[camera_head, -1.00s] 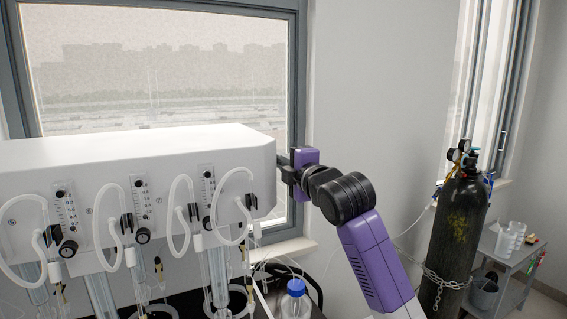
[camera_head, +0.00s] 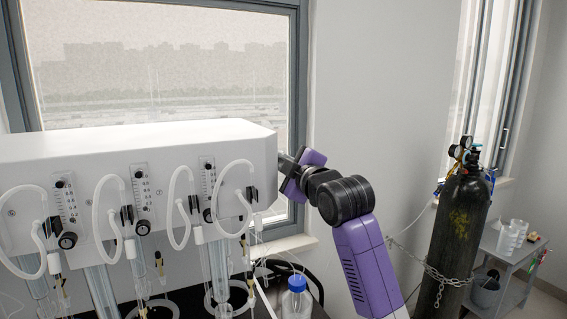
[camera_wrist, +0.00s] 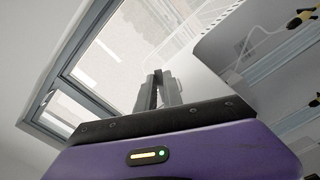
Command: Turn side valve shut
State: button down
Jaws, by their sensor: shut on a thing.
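The distiller is a long white box (camera_head: 130,155) at left in the head view. My gripper (camera_head: 284,178) is at the box's right end face, its wrist tilted. Its tips are mostly hidden behind the box's edge. In the wrist view the two grey fingers (camera_wrist: 158,90) are close together near the white side of the box (camera_wrist: 190,72). They are shut on the side valve, which is mostly hidden between and behind them.
Flow meters, black knobs and looped white tubes (camera_head: 232,190) line the box's front. A blue-capped bottle (camera_head: 297,300) stands below my arm. A chained dark gas cylinder (camera_head: 460,225) and a grey cart (camera_head: 515,255) are at right. A window (camera_head: 160,70) is behind.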

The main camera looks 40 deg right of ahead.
jog(key=shift+f, duration=0.1)
dwell(0.3)
jog(key=c, duration=1.5)
grip_release()
jog(key=shift+s, duration=0.1)
jog(key=shift+b+v, duration=1.25)
jog(key=shift+v, duration=2.6)
